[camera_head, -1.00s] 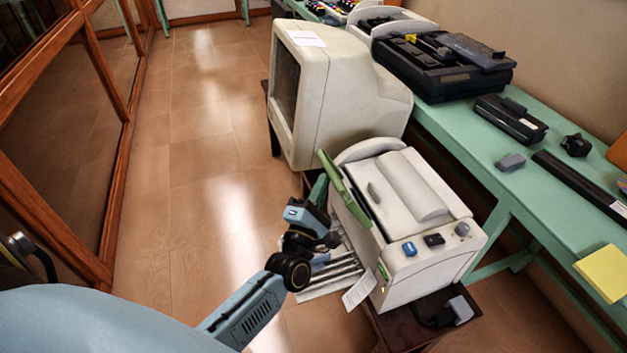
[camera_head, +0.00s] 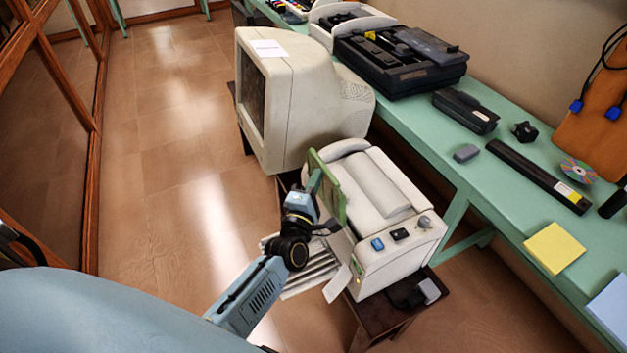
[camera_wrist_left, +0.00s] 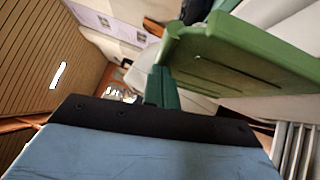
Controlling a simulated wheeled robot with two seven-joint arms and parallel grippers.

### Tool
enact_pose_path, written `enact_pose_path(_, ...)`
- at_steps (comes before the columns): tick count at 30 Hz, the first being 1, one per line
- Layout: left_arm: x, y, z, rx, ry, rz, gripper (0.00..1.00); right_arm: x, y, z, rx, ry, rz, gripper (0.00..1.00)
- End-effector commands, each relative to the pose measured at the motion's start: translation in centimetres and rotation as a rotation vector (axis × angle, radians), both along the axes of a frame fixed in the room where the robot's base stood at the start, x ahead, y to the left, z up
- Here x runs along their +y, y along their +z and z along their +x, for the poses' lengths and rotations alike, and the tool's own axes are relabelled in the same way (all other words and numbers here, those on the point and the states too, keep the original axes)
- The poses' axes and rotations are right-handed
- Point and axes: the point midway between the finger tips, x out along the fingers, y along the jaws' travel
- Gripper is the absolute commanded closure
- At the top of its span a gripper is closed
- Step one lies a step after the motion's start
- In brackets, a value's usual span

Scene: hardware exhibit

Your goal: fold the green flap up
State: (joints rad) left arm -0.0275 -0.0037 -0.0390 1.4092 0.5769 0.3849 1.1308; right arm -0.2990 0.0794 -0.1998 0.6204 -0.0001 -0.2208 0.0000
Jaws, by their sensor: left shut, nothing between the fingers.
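The green flap (camera_head: 328,188) is on the left side of the white printer-like machine (camera_head: 385,205). It stands roughly upright, its top edge at about the height of the machine's top. My left gripper (camera_head: 317,181) is at the flap's outer face, its fingers close against it and partly hidden. In the left wrist view the green flap (camera_wrist_left: 245,60) fills the upper right, and the shut, empty green fingers (camera_wrist_left: 163,88) are beside its near end. I cannot tell whether they touch. My right gripper does not show.
A bulky beige monitor (camera_head: 300,100) stands just behind the machine. A green bench (camera_head: 470,185) with black devices runs along the right. Striped paper or a grille (camera_head: 308,272) lies below the flap. The floor at the left is clear.

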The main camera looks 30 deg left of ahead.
Motion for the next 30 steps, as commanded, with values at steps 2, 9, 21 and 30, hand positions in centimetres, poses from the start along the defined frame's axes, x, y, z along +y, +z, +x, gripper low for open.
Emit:
enact_pose_path(2,-0.2,0.2,0.1,-0.003,-0.003,-0.001,1.0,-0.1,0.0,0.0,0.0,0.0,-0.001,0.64)
enact_pose_path(9,-0.3,0.3,0.2,-0.004,-0.004,-0.002,1.0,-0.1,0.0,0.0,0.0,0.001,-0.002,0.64)
enact_pose_path(21,0.9,0.0,-1.0,-0.001,-0.009,0.0,1.0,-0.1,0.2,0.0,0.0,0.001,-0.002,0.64)
enact_pose_path(30,1.1,-0.7,-6.8,0.001,-0.013,-0.003,1.0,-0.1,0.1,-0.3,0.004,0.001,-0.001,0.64)
